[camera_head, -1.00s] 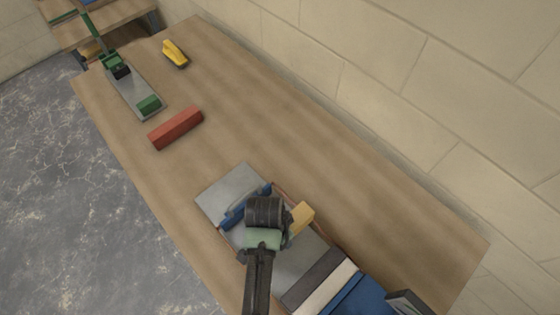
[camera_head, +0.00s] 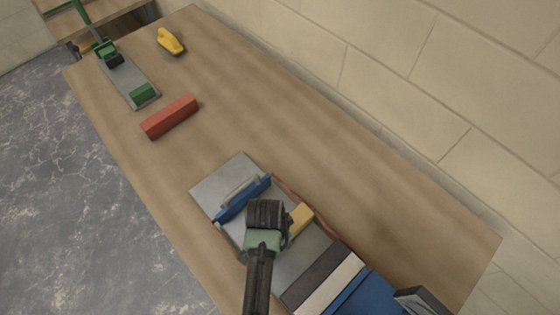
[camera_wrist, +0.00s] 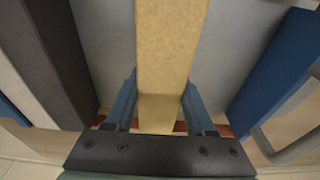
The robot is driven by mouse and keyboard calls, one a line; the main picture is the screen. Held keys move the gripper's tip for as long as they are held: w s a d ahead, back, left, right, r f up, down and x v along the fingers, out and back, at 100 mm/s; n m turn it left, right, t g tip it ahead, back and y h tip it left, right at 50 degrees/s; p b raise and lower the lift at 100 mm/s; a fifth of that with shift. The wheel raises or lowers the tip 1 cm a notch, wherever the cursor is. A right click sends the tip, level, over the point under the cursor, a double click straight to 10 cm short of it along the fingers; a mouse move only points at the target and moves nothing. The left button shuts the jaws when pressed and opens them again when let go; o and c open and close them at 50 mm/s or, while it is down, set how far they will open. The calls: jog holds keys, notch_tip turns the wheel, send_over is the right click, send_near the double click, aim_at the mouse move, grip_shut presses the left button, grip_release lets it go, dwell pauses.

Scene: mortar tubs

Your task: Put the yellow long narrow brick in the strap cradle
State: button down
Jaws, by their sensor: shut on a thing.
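The yellow long narrow brick (camera_head: 301,217) is in my gripper (camera_head: 270,232), which is shut on it. In the wrist view the brick (camera_wrist: 172,45) runs lengthwise between the two blue fingers of my gripper (camera_wrist: 158,108). It is over a grey flat surface (camera_wrist: 235,35), between a dark slab on the left and a blue wall on the right. The grey-based holder (camera_head: 222,182), with its blue upright plate and brown edge, is likely the strap cradle. My arm hides part of it. I cannot tell whether the brick touches the base.
The blue plate (camera_head: 243,198) has a grey handle. Dark, white and blue slabs (camera_head: 345,290) stand at the lower right. A red brick (camera_head: 170,117), a yellow object (camera_head: 170,42) and a grey plate with green parts (camera_head: 128,78) lie farther up. The table's middle is clear.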

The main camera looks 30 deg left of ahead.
jog(key=shift+f+b, duration=0.35)
jog(key=shift+f, duration=0.05)
jog(key=shift+c, duration=1.6)
grip_release()
jog(key=shift+o, duration=0.8)
jog(key=shift+s+f, duration=0.1)
jog(key=r, duration=0.4)
jog(key=s+r, duration=0.1)
jog(key=r, duration=0.8)
jog(key=shift+s+a, duration=0.3)
jog(key=shift+s, duration=0.05)
jog(key=shift+w, duration=0.1)
